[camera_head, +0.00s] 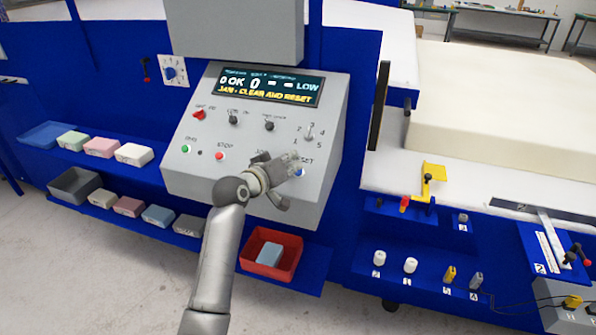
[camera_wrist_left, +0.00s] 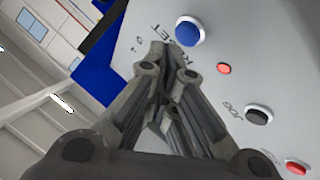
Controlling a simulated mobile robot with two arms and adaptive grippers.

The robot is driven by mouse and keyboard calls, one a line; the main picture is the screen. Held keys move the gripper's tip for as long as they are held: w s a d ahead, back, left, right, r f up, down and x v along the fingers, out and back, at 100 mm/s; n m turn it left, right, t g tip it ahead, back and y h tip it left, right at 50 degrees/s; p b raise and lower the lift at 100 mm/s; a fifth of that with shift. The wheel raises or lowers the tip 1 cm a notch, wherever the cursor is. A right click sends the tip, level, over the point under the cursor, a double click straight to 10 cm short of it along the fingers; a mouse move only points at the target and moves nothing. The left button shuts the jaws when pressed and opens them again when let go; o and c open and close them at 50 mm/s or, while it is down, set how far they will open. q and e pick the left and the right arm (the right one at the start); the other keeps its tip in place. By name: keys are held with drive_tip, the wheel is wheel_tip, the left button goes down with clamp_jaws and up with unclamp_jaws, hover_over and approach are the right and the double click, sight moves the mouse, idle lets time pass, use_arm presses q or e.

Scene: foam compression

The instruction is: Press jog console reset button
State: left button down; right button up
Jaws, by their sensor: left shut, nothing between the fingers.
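The grey control console (camera_head: 190,140) has a display (camera_head: 268,87) with a yellow line that reads like "JAM - CLEAR AND RESET". The blue reset button (camera_head: 300,173) is at the console's lower right, partly hidden by my left gripper (camera_head: 294,163). In the left wrist view the blue button (camera_wrist_left: 188,32) is clear, with the RESET label beside it. My left gripper (camera_wrist_left: 170,55) is shut and empty, its fingertips over the label and beside the button. I cannot tell whether they touch the panel. My right gripper is not in view.
In the left wrist view a small red light (camera_wrist_left: 224,69) and the black JOG button (camera_wrist_left: 259,114) are close by. Green (camera_head: 186,149) and red (camera_head: 219,156) buttons sit farther left on the panel. A red bin (camera_head: 292,248) stands below the console.

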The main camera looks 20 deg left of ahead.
use_arm(q)
drive_tip(key=shift+f, duration=0.1)
idle(0.3)
drive_tip(key=shift+w+f, duration=0.2)
drive_tip(key=shift+f, duration=0.1)
drive_tip(key=shift+w+f+b, duration=0.2)
drive_tip(key=shift+f+b, duration=0.15)
drive_tip(key=shift+f, duration=0.05)
idle(1.0)
drive_tip(key=shift+s+r+p, duration=0.45)
drive_tip(key=shift+r+p, duration=0.25)
drive_tip(key=shift+p, duration=0.3)
drive_tip(key=shift+s+r+p, duration=0.1)
drive_tip(key=shift+r+p, duration=0.35)
drive_tip(key=shift+p, duration=0.1)
drive_tip(key=s+r+p, duration=0.1)
drive_tip(key=p, duration=0.1)
drive_tip(key=s+r+p, duration=0.1)
drive_tip(key=r+p, duration=0.1)
drive_tip(key=shift+s+r, duration=0.2)
drive_tip(key=shift+r, duration=0.05)
